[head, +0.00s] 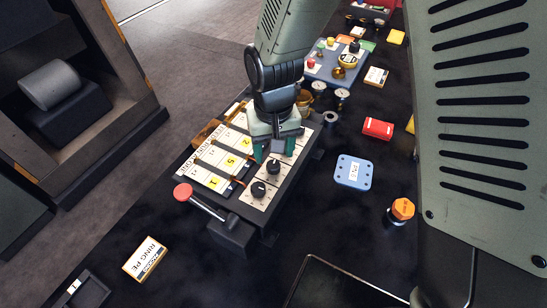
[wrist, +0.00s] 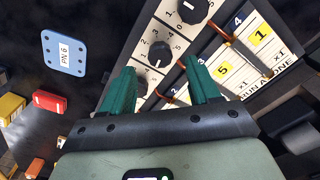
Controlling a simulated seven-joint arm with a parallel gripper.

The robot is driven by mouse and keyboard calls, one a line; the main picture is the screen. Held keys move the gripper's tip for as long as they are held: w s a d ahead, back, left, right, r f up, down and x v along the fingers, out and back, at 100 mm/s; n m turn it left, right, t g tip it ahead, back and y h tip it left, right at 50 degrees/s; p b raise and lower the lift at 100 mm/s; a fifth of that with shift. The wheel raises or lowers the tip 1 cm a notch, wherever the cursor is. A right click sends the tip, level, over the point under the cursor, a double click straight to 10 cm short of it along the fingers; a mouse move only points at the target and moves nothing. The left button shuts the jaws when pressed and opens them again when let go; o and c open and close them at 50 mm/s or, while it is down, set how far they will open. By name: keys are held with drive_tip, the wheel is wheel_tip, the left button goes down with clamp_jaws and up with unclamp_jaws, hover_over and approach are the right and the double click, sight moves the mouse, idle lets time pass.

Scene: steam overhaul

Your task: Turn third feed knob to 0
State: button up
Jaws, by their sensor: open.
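The feed panel is a slanted board (head: 262,203) with a column of black round knobs on white dials. The nearest knob (head: 258,188) shows at the top of the wrist view (wrist: 192,10). The second from the near end (head: 274,166) also shows in the wrist view (wrist: 160,55), where it appears between my fingertips. Another dark knob (wrist: 141,83) is partly hidden between my fingers. My gripper (head: 274,156) is open and empty, its green fingers (wrist: 159,63) pointing down over the panel. I cannot tell if they touch a knob, or which knob is the third.
Yellow number cards (head: 213,183) line the panel's left part. A red-ended lever (head: 183,193) sticks out at its near left. A blue plate (head: 353,171), a red block (head: 377,128) and an orange-capped part (head: 402,209) lie to the right. Dark tabletop between them is clear.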

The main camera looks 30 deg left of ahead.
sight(274, 164)
wheel_tip(274, 164, up, 6)
drive_tip(key=shift+r, duration=0.15)
idle(0.4)
drive_tip(key=w+d+r+m+t, duration=0.2)
drive_tip(key=d+r+m+t, duration=0.15)
drive_tip(key=d+r, duration=1.3)
drive_tip(key=s+d+r+m+t, duration=0.1)
drive_tip(key=s+d+r+m, duration=0.1)
drive_tip(key=s+d, duration=0.2)
drive_tip(key=s+d+r+m+t, duration=0.1)
drive_tip(key=s+d, duration=0.4)
drive_tip(key=d, duration=0.5)
drive_tip(key=shift+s+d+r+m, duration=0.15)
drive_tip(key=shift+d+r+m, duration=0.1)
drive_tip(key=shift+r+m, duration=0.6)
